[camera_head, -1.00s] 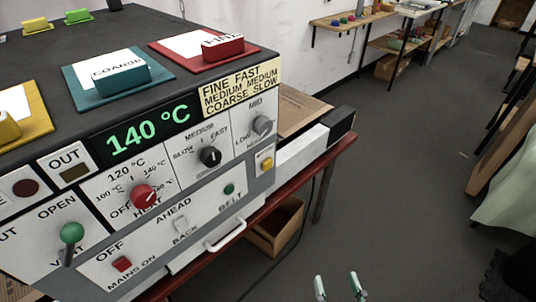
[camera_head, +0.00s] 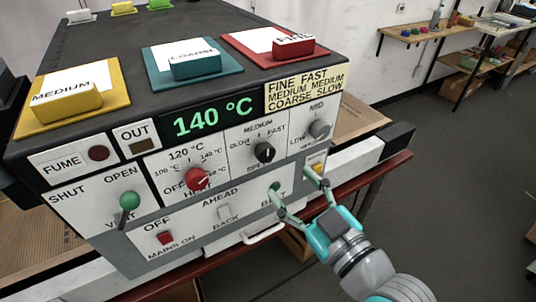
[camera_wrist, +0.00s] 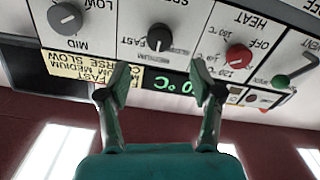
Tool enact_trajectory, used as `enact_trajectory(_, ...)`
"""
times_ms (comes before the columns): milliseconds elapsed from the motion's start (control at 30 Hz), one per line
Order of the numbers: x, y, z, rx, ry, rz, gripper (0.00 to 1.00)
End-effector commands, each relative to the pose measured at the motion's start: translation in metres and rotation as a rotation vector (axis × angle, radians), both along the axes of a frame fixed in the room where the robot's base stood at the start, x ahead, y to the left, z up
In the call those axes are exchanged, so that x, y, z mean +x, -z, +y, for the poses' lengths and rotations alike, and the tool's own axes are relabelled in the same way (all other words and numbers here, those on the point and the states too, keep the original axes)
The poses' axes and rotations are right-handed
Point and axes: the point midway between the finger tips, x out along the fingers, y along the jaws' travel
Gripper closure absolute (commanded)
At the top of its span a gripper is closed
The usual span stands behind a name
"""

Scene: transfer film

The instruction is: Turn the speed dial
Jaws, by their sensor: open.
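The speed dial (camera_head: 264,152) is a black round knob on the machine's white front panel, with SLOW, MEDIUM and FAST printed around it. I cannot clearly tell which mark it points at. My gripper (camera_head: 294,182) is open and empty in front of the panel, below and right of the dial in the head view. In the wrist view, which is upside down, the dial (camera_wrist: 158,38) shows beyond the gap between my open fingertips (camera_wrist: 160,78). The fingers are apart from it.
A red heat knob (camera_head: 198,179) is left of the dial and a grey knob (camera_head: 320,129) is right of it. A green lever (camera_head: 130,201), a red mains switch (camera_head: 165,238) and a drawer handle (camera_head: 263,234) are on the panel. Floor at right is clear.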

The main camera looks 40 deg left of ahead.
Motion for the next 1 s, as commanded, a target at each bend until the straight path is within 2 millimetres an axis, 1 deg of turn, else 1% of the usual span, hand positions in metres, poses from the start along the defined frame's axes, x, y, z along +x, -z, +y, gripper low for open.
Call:
enact_trajectory(300,0.020,0.000,0.051,0.000,-0.001,0.000,0.35)
enact_trajectory(500,0.031,0.000,0.076,0.001,0.001,0.001,0.35)
enact_trajectory(700,0.036,0.000,0.087,0.001,0.002,0.001,0.35)
enact_trajectory(967,0.037,0.000,0.088,0.001,0.003,0.001,0.35)
enact_trajectory(1000,0.037,0.000,0.088,0.001,0.003,0.001,0.37)
